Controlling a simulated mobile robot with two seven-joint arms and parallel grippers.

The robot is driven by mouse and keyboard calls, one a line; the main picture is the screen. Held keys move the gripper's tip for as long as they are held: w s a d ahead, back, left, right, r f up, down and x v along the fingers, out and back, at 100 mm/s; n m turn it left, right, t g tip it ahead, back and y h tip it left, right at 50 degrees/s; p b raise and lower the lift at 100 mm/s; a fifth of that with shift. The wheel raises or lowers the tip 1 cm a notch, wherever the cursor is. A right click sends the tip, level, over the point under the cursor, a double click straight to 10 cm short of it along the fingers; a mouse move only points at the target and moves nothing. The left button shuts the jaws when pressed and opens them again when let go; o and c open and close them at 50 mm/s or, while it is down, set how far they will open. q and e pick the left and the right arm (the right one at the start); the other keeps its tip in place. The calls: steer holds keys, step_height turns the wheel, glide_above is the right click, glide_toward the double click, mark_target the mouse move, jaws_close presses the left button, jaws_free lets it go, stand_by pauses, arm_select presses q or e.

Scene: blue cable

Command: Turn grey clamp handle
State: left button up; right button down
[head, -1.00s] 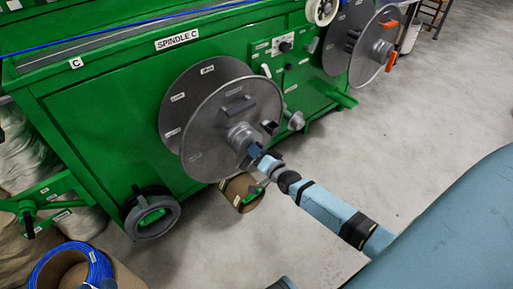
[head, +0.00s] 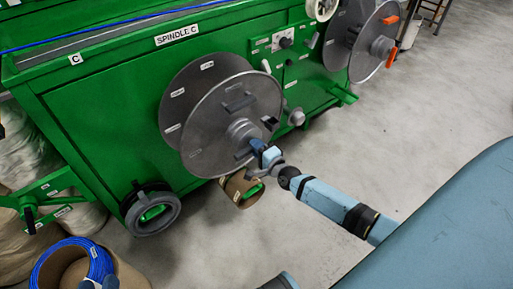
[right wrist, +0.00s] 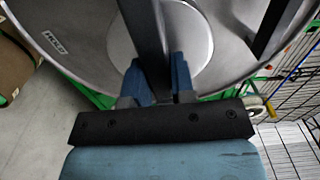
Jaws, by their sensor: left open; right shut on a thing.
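The grey clamp handle (right wrist: 149,40) is a dark grey bar at the hub of the grey spindle C reel (head: 213,128). In the right wrist view, the bar stands between the blue fingers of my right gripper (right wrist: 157,82), which is shut on it. In the head view, my right gripper (head: 264,153) is at the front of the hub and hides part of the handle. The blue fingertips of my left gripper (head: 99,284) show at the bottom left edge, apart and empty, far from the handle.
The reel is mounted on a green machine (head: 100,110). A second reel (head: 372,45) with orange handles is at the upper right. A coil of blue cable (head: 97,262) lies at the lower left. A cardboard roll (head: 236,190) is under the reel. Grey floor is open at right.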

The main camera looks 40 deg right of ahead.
arm_select(q)
steer(key=shift+r, duration=0.15)
stand_by(0.4)
arm_select(e)
steer(key=c, duration=1)
jaws_free()
steer(key=shift+o, duration=0.2)
steer(key=shift+s, duration=0.1)
arm_select(q)
steer(key=f, duration=0.1)
steer(key=s+a+f+g+y+p, duration=0.1)
steer(key=f, duration=0.1)
steer(key=a+f+g+p, duration=0.1)
steer(key=f, duration=0.1)
steer(key=shift+s+a, duration=0.1)
steer(key=shift+s, duration=0.3)
arm_select(e)
steer(key=s+d, duration=0.1)
steer(key=s, duration=1.2)
steer(key=shift+s, duration=0.3)
arm_select(q)
steer(key=shift+w+r, duration=0.15)
steer(key=shift+r, duration=0.2)
